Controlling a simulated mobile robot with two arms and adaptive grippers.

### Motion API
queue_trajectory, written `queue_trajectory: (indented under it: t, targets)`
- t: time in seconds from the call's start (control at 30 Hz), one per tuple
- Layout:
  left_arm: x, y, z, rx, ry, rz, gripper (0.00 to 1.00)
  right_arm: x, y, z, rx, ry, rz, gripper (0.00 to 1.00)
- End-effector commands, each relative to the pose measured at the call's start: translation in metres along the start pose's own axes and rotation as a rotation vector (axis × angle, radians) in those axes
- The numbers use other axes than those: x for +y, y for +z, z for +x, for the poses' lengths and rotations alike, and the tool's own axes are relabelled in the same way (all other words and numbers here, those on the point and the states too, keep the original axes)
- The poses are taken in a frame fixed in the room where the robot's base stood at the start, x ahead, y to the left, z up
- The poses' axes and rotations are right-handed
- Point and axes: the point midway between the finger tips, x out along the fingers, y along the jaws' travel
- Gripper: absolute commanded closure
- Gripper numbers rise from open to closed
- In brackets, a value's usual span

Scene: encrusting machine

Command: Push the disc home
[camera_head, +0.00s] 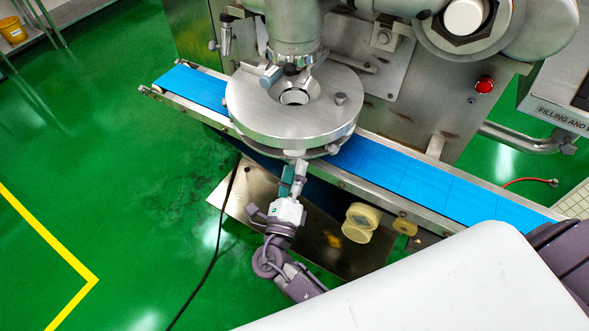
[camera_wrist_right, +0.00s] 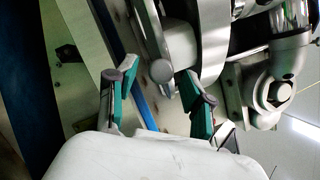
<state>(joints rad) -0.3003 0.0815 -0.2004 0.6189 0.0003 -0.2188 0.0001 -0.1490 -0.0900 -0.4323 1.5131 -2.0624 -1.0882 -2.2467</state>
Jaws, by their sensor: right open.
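A thick steel disc (camera_head: 257,112) with a central hole sits under the machine's vertical nozzle (camera_head: 295,35), above the blue conveyor belt. A small knob (camera_head: 340,99) stands on its top at the right. A thinner round plate shows just below its front rim. My right gripper (camera_head: 294,172) is at the disc's front edge, with its tips close under the rim; contact cannot be told. In the right wrist view its two green-padded fingers (camera_wrist_right: 157,88) are spread apart. A rounded steel end (camera_wrist_right: 162,71) shows between them, not gripped. My left gripper is not in view.
The blue conveyor (camera_head: 420,180) runs diagonally beneath the disc, with a metal rail along its front. Cream knobs (camera_head: 361,222) stick out below the rail, right of my gripper. A red button (camera_head: 485,85) is on the machine body. Green floor lies open at left.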

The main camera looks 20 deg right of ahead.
Motion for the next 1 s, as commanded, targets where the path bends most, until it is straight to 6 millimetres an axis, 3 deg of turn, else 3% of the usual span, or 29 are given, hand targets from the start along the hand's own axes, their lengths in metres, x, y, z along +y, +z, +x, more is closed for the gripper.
queue_trajectory:
  t: [0.53, 0.7, 1.0]
  targets:
    - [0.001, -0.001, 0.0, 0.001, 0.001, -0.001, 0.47, 0.001, -0.001, -0.101, 0.002, 0.002, -0.001, 0.48]
    - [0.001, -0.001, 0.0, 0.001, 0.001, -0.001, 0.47, 0.0, 0.0, -0.113, 0.001, -0.001, 0.0, 0.48]
    - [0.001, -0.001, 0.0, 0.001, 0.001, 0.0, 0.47, 0.0, 0.0, -0.115, 0.001, -0.001, 0.0, 0.48]
